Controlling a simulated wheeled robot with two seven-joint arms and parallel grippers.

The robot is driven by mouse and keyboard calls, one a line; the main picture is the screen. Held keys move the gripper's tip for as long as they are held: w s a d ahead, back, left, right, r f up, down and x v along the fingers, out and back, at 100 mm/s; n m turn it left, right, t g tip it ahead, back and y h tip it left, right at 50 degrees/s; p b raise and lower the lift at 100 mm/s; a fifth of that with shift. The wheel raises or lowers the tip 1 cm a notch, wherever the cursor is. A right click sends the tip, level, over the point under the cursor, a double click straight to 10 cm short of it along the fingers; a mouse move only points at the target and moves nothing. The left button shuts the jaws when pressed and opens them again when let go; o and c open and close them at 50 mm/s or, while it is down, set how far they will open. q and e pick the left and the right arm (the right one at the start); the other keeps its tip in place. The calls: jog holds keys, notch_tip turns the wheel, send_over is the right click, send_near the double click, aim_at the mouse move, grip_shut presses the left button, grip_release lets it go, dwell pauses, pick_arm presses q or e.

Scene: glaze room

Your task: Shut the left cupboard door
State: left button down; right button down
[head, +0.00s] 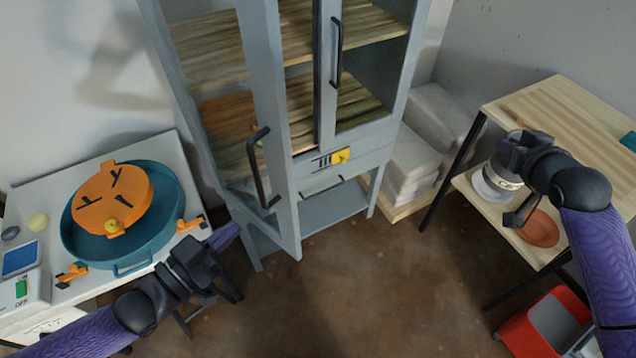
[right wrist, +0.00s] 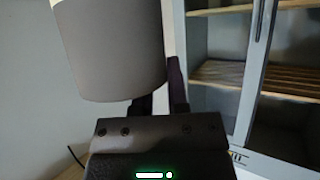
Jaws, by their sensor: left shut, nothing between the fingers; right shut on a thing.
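The left cupboard door (head: 273,112), a grey frame with a glass pane, stands ajar and swung out toward me in the head view. Its black handle (head: 258,168) is on the free edge. The right door (head: 325,80) looks shut, with its own black handle (head: 337,52). My left gripper (head: 228,236) is shut and empty, low to the left of the open door's lower part; I see no contact with it. My right gripper (head: 508,185) is shut on a whitish jar (head: 490,187) by the right table. The jar shows large and grey in the right wrist view (right wrist: 112,50).
A left worktable (head: 100,273) bears a teal basin (head: 150,235) with an orange disc, and a scale. The right wooden table (head: 560,100) has a lower shelf with a terracotta disc (head: 540,230). A red bin (head: 540,325) stands on the floor. Floor before the cupboard is clear.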

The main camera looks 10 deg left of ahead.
aim_at(287, 182)
pick_arm(q)
jog(key=x, duration=1.1)
jog(key=shift+w+f+b, duration=0.1)
jog(key=shift+w+b, duration=0.05)
jog(key=shift+b, duration=0.2)
jog(key=shift+d, duration=0.1)
